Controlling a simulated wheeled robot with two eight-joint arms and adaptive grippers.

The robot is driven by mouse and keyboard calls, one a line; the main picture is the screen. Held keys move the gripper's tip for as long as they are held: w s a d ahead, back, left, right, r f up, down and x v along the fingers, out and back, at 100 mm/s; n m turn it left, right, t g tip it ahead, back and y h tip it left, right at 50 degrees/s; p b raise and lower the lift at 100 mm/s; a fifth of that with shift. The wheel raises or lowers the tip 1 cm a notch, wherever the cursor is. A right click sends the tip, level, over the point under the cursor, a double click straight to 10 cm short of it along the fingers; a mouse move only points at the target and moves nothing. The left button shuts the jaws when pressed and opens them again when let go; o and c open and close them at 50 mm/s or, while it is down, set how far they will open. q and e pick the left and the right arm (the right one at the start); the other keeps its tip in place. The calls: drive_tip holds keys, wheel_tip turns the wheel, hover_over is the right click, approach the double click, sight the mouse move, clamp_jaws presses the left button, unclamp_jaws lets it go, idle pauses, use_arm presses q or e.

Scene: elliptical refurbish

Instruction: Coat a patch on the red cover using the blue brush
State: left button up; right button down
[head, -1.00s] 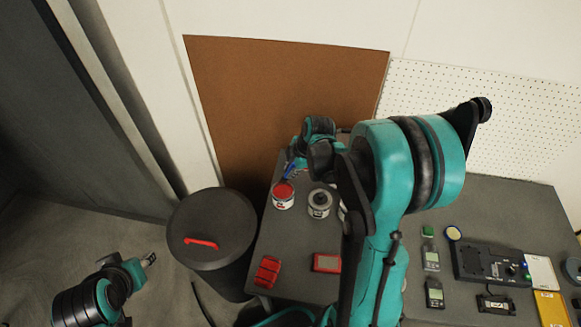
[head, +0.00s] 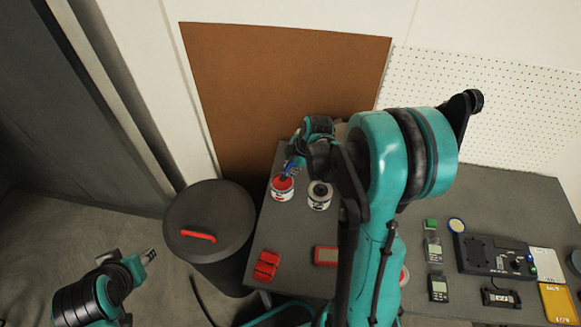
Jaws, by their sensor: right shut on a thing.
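My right gripper (head: 297,160) is shut on the blue brush (head: 290,168), at the far left part of the bench. The brush points down at the open top of a can with red contents (head: 282,190); I cannot tell whether its tip touches them. My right arm hides much of the bench middle. Two red items lie nearer: a ridged red piece (head: 266,265) and a flat red-edged piece (head: 325,256), partly behind my arm. I cannot tell which is the red cover. My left gripper (head: 151,256) is empty over the floor at lower left; its jaw opening is unclear.
A second can with a dark top (head: 319,195) stands right of the red one. A dark lidded bin (head: 210,220) with a red handle stands left of the bench. Meters (head: 438,288), a black device (head: 490,255) and yellow and white pieces crowd the right side.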

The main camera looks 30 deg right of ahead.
drive_tip(key=shift+f+b, duration=0.55)
drive_tip(key=shift+b, duration=0.05)
idle(1.6)
drive_tip(key=shift+r, duration=0.15)
drive_tip(key=shift+r+p, duration=2.7)
drive_tip(key=shift+r, duration=0.75)
drive_tip(key=shift+f, duration=0.1)
